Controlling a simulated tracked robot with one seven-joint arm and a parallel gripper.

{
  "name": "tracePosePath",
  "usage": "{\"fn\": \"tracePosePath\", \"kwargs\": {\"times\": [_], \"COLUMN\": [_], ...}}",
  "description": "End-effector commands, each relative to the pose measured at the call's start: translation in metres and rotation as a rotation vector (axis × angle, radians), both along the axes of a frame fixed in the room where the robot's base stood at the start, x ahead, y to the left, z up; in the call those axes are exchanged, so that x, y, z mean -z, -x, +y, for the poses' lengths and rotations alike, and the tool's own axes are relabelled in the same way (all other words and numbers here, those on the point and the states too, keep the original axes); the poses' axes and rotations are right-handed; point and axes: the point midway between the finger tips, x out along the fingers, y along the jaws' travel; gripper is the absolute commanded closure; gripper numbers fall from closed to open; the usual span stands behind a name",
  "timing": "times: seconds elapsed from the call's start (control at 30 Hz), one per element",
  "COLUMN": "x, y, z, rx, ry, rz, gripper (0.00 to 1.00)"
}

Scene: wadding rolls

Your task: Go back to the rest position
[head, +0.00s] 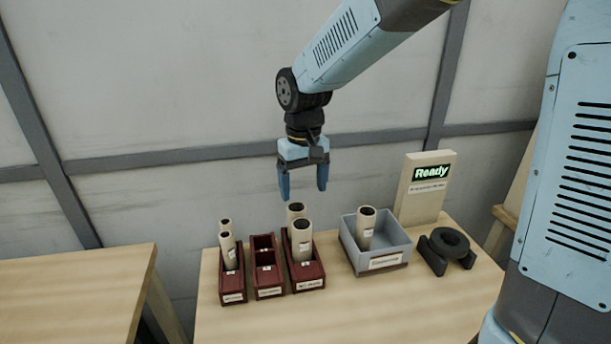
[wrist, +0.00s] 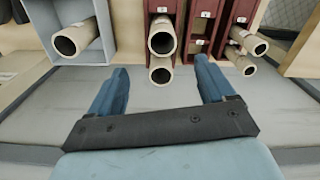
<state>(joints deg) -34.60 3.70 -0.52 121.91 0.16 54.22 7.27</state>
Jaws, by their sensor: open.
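My gripper (head: 303,188) hangs in the air above and behind the row of bins in the head view. Its two blue fingers are apart with nothing between them, and the wrist view shows the same empty gap (wrist: 162,82). My arm comes in from the upper right and is bent downward at the wrist. No roll touches the fingers in the head view.
Below stand three dark red bins: the left (head: 233,297) and right (head: 308,287) hold rolls, the middle (head: 268,292) looks empty. A grey bin (head: 384,268) holds one roll (head: 365,228). A "Ready" sign (head: 425,190) and black ring-shaped object (head: 448,245) stand right. A wall is behind.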

Motion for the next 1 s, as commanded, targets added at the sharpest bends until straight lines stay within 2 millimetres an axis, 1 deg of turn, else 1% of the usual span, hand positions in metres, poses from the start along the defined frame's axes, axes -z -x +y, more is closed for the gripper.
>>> {"fn": "tracePosePath", "kwargs": {"times": [0.17,0.23,0.4,0.47,0.7,0.9,1.0], "x": [-0.024,-0.036,-0.062,-0.069,-0.093,-0.105,-0.109], "y": [0.003,0.007,0.021,0.028,0.061,0.094,0.112], "z": [-0.035,-0.055,-0.101,-0.117,-0.173,-0.212,-0.228], "rx": [0.05,0.078,0.147,0.17,0.266,0.344,0.381], "ry": [-0.028,-0.043,-0.072,-0.081,-0.106,-0.117,-0.118], "rz": [-0.044,-0.071,-0.137,-0.159,-0.259,-0.347,-0.39], "gripper": [0.18,0.18,0.18,0.18,0.18,0.18,0.18]}}
